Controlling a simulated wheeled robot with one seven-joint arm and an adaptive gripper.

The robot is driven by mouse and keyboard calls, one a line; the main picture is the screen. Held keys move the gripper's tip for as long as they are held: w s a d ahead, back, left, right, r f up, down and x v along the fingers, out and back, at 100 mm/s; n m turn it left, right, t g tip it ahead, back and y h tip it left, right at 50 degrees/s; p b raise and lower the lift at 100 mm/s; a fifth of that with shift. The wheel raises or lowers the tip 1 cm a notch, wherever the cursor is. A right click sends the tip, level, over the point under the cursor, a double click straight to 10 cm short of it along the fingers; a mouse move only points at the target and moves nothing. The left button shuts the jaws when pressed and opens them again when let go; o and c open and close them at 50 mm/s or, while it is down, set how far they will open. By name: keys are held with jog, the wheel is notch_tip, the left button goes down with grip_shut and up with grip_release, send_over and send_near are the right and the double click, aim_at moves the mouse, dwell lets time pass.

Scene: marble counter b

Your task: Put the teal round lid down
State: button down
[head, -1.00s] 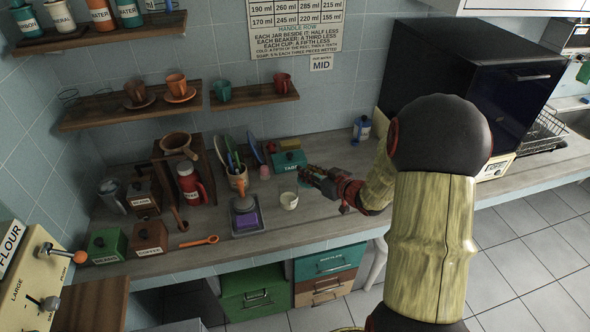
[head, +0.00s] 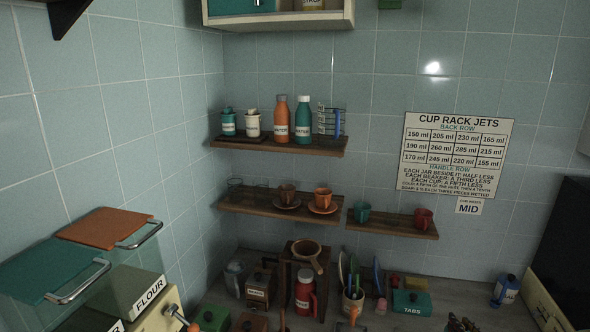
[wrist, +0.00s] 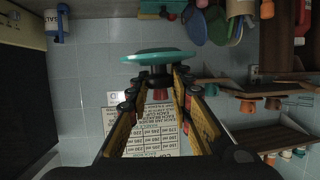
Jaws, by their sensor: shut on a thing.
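In the wrist view, the teal round lid (wrist: 158,56) shows almost edge-on just beyond my fingertips. My gripper (wrist: 158,82) is shut on the lid's dark knob, with the disc on the far side of the fingers. The wrist view is upside down, with the wall chart behind the fingers. In the head view, only a dark tip of my gripper (head: 461,323) shows at the bottom edge, right of the teal TABS box (head: 411,302). The lid cannot be made out there.
A red flask (head: 305,292), a utensil crock (head: 352,302) and brown boxes crowd the counter's back left. A blue-and-white bottle (head: 506,289) stands at the right beside a dark appliance (head: 565,250). Cups stand on the lower shelves (head: 392,224). The front counter is out of view.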

jog(key=a+f, duration=0.6)
jog(key=a, duration=0.1)
jog(key=a+f, duration=0.6)
jog(key=a, duration=0.1)
jog(key=s+a+f+b, duration=0.1)
jog(key=a+f, duration=0.4)
jog(key=a, duration=0.3)
jog(key=shift+s+f, duration=0.1)
jog(key=shift+f, duration=0.3)
jog(key=a+f+n+y, duration=0.1)
jog(key=a+y, duration=0.1)
jog(key=a, duration=0.4)
jog(key=shift+s+a+n, duration=0.2)
jog(key=shift+a+n, duration=0.05)
jog(key=shift+n, duration=0.05)
jog(key=shift+f, duration=0.1)
